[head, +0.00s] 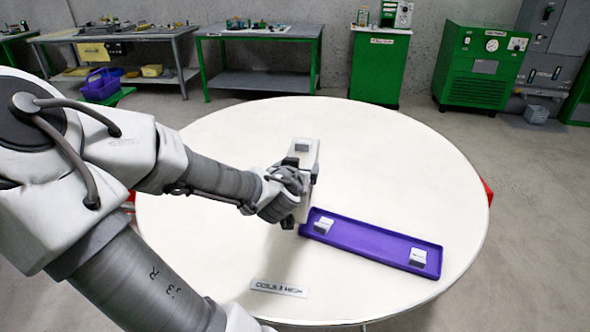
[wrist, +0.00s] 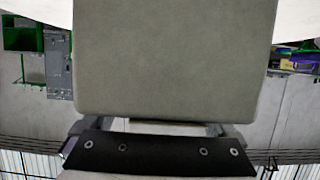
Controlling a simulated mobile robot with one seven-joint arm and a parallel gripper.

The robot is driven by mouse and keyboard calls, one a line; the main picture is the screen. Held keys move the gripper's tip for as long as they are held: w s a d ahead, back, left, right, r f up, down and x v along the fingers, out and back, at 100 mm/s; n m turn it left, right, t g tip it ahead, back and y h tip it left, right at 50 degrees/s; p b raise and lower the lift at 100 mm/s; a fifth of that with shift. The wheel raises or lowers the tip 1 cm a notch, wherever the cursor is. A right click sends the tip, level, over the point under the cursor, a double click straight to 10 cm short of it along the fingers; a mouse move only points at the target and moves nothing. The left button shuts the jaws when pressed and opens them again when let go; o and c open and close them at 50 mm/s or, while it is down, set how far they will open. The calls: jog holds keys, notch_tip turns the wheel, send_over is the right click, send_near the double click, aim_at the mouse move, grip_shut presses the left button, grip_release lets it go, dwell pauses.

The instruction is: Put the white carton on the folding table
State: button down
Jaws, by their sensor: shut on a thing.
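The white carton (head: 306,148) is upright in my gripper (head: 298,178), over the middle of the round white folding table (head: 390,170). It has a small grey patch near its top. My gripper is shut on it, and the fingers and wrist hide part of its lower half. I cannot tell whether its base touches the tabletop. In the wrist view the carton's pale grey face (wrist: 175,60) fills the middle, close to the camera, above the dark gripper pad.
A purple tray (head: 375,246) with two small white boxes (head: 323,226) lies on the table just right of the carton. A label plate (head: 279,288) lies near the front edge. The table's right and back areas are clear. Workbenches and green cabinets stand behind.

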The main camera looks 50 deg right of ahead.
jog(key=shift+w+a+f+b, duration=0.25)
jog(key=shift+w+f+b, duration=0.65)
jog(key=shift+w+f, duration=0.9)
jog(key=shift+w+a+f+b, duration=0.3)
jog(key=shift+w+f+b, duration=0.65)
jog(key=shift+w+f, duration=0.9)
jog(key=shift+w+a+f+b, duration=0.25)
jog(key=shift+w+f+b, duration=0.65)
jog(key=shift+w+f, duration=0.9)
jog(key=shift+w+r, duration=0.15)
grip_release()
